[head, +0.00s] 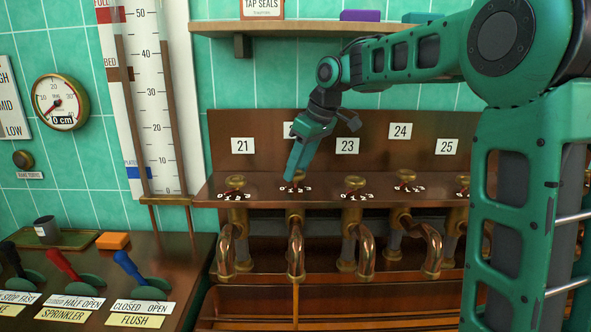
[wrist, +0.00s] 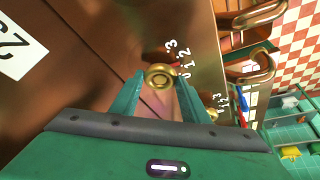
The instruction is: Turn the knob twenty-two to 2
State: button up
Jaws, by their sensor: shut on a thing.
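The knob twenty-two (head: 294,178) is a round brass knob on the wooden ledge, below a number card that my gripper partly hides. In the wrist view the knob (wrist: 160,77) sits between my two green fingertips. My gripper (head: 295,173) reaches down from above and is shut on it. The dial figures 0 to 3 (wrist: 179,60) lie beside the knob in the wrist view. A small red mark shows near them, but I cannot tell which figure it points at. The copper spout (head: 296,250) of this tap hangs below, with a thin brownish stream (head: 295,305) under it.
Knob twenty-one (head: 235,182) stands to the left and knob twenty-three (head: 355,182) to the right, both close by. A shelf (head: 290,27) hangs above. A console with black, red and blue levers (head: 128,266), a gauge (head: 60,102) and a tall scale (head: 155,100) are at left.

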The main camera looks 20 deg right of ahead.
aim_at(303, 172)
jog(key=shift+w+d+n+g+y, duration=0.15)
jog(key=shift+n+g+y, duration=0.3)
jog(key=shift+n, duration=1.05)
jog(key=shift+r, duration=0.1)
jog(key=o, duration=1.1)
jog(key=shift+c, duration=0.2)
jog(key=shift+d+r, duration=0.1)
jog(key=shift+r, duration=0.25)
jog(key=shift+v, duration=1.2)
jog(key=s+d, duration=0.2)
jog(key=d, duration=0.1)
jog(key=s+d, duration=0.2)
jog(key=d, duration=0.1)
jog(key=s+d, duration=0.3)
jog(key=shift+s+d+f, duration=0.1)
jog(key=shift+d+f, duration=0.05)
jog(key=shift+d, duration=0.1)
